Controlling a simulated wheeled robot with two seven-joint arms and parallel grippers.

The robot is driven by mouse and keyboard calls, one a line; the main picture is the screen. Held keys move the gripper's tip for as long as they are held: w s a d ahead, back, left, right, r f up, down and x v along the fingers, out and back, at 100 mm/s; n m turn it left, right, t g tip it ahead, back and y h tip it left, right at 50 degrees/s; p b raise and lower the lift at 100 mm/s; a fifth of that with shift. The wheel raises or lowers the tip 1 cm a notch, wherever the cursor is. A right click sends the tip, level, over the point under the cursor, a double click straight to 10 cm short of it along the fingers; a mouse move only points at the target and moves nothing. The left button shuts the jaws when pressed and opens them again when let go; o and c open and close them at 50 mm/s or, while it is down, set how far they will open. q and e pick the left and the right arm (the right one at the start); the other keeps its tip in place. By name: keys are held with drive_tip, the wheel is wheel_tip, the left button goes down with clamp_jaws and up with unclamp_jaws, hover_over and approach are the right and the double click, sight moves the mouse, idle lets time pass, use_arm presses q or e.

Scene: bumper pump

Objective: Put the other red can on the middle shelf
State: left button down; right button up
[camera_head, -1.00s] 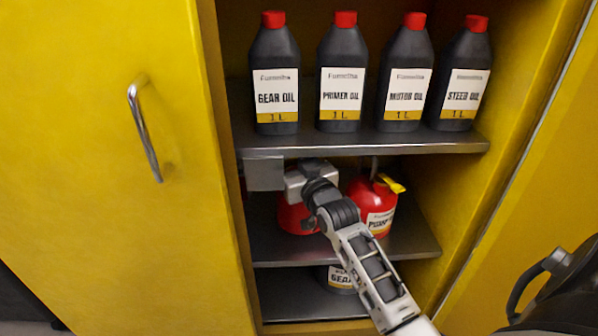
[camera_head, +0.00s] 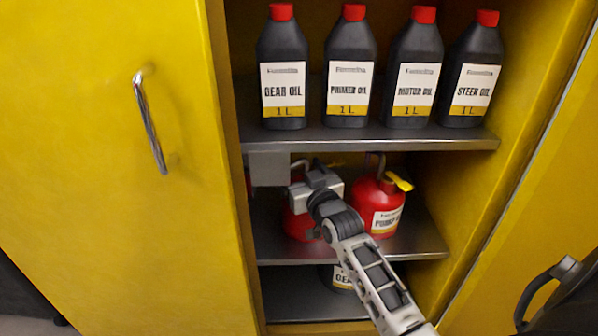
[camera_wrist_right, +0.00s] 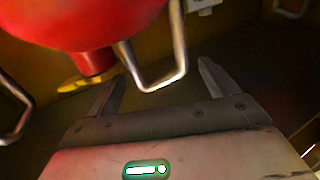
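Two red cans are on the middle shelf (camera_head: 425,243). The right red can (camera_head: 385,198) stands upright with a yellow spout and a pump-oil label. The left red can (camera_head: 298,222) is partly hidden behind my right gripper (camera_head: 318,182). In the right wrist view, a red can (camera_wrist_right: 85,22) hangs upside down in the picture, with its metal handle (camera_wrist_right: 158,75) reaching between the spread fingers of my right gripper (camera_wrist_right: 160,74). The fingers look apart from the handle. My left gripper is not in view.
Several dark oil bottles (camera_head: 346,70) stand on the top shelf (camera_head: 370,138), whose front edge is just above my right gripper. A grey block (camera_head: 268,169) hangs beneath it. A labelled container (camera_head: 343,278) sits on the bottom shelf. Yellow doors (camera_head: 100,230) flank the opening.

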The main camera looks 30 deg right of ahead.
drive_tip(key=shift+r, duration=0.25)
use_arm(q)
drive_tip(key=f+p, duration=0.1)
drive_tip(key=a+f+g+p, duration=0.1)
drive_tip(key=p, duration=0.1)
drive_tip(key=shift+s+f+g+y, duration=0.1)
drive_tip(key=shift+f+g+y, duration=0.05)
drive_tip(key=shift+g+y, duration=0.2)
use_arm(e)
drive_tip(key=s+a, duration=0.2)
drive_tip(key=s, duration=1)
drive_tip(key=shift+f, duration=0.1)
